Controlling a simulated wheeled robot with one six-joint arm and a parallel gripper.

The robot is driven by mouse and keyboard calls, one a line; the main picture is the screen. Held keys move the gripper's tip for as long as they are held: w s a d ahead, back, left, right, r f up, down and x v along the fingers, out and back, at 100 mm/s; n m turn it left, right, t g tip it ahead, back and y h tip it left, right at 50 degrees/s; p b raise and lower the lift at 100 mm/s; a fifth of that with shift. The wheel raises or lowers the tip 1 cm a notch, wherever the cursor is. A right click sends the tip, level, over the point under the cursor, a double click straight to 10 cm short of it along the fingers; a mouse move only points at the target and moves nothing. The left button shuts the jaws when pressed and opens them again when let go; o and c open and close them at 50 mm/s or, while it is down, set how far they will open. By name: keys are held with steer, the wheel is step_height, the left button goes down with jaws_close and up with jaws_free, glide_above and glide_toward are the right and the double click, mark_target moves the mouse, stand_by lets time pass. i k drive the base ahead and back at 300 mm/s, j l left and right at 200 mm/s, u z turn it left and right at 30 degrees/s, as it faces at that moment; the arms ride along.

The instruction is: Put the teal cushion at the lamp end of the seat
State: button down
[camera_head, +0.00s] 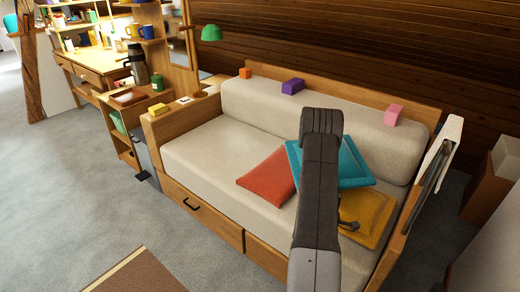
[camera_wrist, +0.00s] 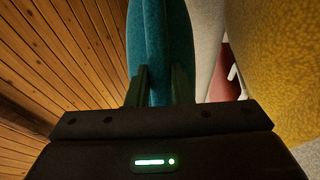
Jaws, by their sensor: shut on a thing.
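The teal cushion (camera_head: 355,165) is at the right part of the cream seat (camera_head: 215,155), tilted, with my arm in front of part of it. In the wrist view the teal cushion (camera_wrist: 161,35) stands between the two fingers of my gripper (camera_wrist: 160,75), which is shut on it. The gripper is mostly hidden behind my arm in the head view. The green lamp (camera_head: 211,33) stands behind the left end of the seat. I cannot tell whether the cushion touches the seat.
An orange-red cushion (camera_head: 268,178) lies left of the teal one, and a yellow cushion (camera_head: 366,217) lies to its right. The seat's left half is clear. Orange, purple (camera_head: 292,86) and pink (camera_head: 393,115) blocks sit along the backrest. A yellow block (camera_head: 158,110) is on the left armrest.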

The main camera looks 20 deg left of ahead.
mark_target(203, 148)
steer(key=u, duration=1.25)
steer(key=i+u, duration=0.4)
steer(key=i, duration=0.65)
